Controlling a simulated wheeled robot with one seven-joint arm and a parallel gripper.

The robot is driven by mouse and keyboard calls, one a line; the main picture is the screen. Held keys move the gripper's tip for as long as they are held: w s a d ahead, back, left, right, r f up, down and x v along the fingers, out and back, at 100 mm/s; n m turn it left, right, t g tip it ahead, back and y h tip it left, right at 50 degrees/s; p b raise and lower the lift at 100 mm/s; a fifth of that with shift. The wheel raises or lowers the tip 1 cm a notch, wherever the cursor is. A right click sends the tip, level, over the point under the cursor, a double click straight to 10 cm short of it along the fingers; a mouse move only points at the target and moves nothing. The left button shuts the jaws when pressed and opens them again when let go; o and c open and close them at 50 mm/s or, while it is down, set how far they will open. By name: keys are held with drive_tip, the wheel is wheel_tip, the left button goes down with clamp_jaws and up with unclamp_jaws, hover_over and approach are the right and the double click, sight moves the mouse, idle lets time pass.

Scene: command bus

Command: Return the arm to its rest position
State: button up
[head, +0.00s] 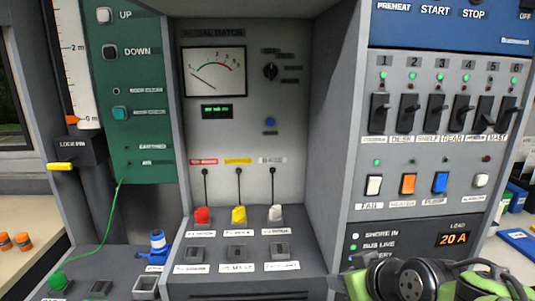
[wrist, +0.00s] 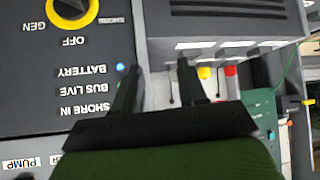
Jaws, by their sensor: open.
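My gripper (wrist: 157,75) shows in the wrist view as two dark fingers, spread apart with nothing between them. It is in front of the panels, by the seam between the dark indicator panel (wrist: 70,100) and the grey recessed bay (wrist: 175,45). The view is turned, so the labels read upside down. In the head view, green and black parts of my arm (head: 415,280) fill the bottom right corner, low in front of the switch panel (head: 430,155). The fingers are hidden in the head view. I cannot tell whether the fingertips touch anything.
The aerial patch bay (head: 290,105) has red (head: 203,215), yellow (head: 239,214) and white (head: 275,213) plugs above a socket ledge (head: 205,268). A green wire (head: 105,225) hangs at left before the green panel (head: 137,170). A blue and white object (head: 158,244) stands on the ledge.

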drive_tip(key=s+a+f+m+g+h, duration=0.1)
drive_tip(key=s+f+m+g, duration=0.1)
drive_tip(key=s, duration=0.8)
drive_tip(key=s+a+f+m+g+h, duration=0.1)
drive_tip(key=s+f+m+g+h, duration=0.1)
drive_tip(key=s, duration=0.9)
wheel_tip(320, 180, up, 18)
drive_tip(key=w+p, duration=0.1)
drive_tip(key=p, duration=1.6)
drive_tip(key=shift+d+f+p, duration=0.15)
drive_tip(key=shift+f+p, duration=0.05)
drive_tip(key=shift+p, duration=0.1)
